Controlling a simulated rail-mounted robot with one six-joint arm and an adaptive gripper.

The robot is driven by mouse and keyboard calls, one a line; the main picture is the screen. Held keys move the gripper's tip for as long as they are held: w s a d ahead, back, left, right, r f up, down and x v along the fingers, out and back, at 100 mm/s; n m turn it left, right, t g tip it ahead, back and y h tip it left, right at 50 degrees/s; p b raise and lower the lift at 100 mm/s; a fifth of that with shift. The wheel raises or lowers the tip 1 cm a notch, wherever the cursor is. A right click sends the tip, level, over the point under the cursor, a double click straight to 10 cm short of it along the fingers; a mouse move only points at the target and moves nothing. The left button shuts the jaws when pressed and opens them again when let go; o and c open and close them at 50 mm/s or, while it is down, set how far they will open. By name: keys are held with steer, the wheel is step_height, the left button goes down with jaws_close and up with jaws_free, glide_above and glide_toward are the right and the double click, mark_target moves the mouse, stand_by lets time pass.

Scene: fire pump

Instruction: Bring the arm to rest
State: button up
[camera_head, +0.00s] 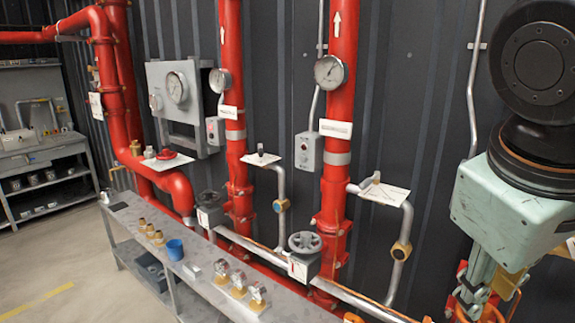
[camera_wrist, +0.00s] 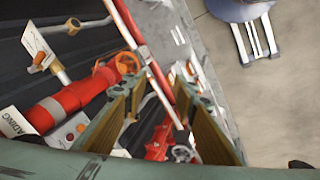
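My arm shows at the right edge of the head view, with a dark joint above and a pale green body below. My gripper (camera_wrist: 160,88) shows in the wrist view as two green fingers with brown inner pads. They stand apart, and I see nothing held between them. Red pipework and a valve handwheel (camera_wrist: 184,154) show past the fingers. In the head view the gripper end points down at the lower right, partly cut off by the frame edge, in front of the dark wall. I cannot tell there whether it touches anything.
Red vertical pipes (camera_head: 338,120) with gauges (camera_head: 330,71) line the dark wall left of my arm. A valve handwheel (camera_head: 305,242) and a bent pipe (camera_head: 404,235) stand nearby. A grey bench (camera_head: 205,262) bears small fittings and a blue cup (camera_head: 175,249). Open floor lies at left.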

steer(key=s+a+f+m+y, duration=0.2)
steer(key=s+a+m+y, duration=0.1)
steer(key=s+a, duration=0.35)
step_height(320, 180, up, 14)
steer(key=p, duration=1.3)
steer(key=shift+a+t+p, duration=0.3)
steer(key=shift+a+p, duration=0.05)
steer(key=shift+a, duration=0.05)
steer(key=shift+w+f, duration=0.1)
stand_by(0.6)
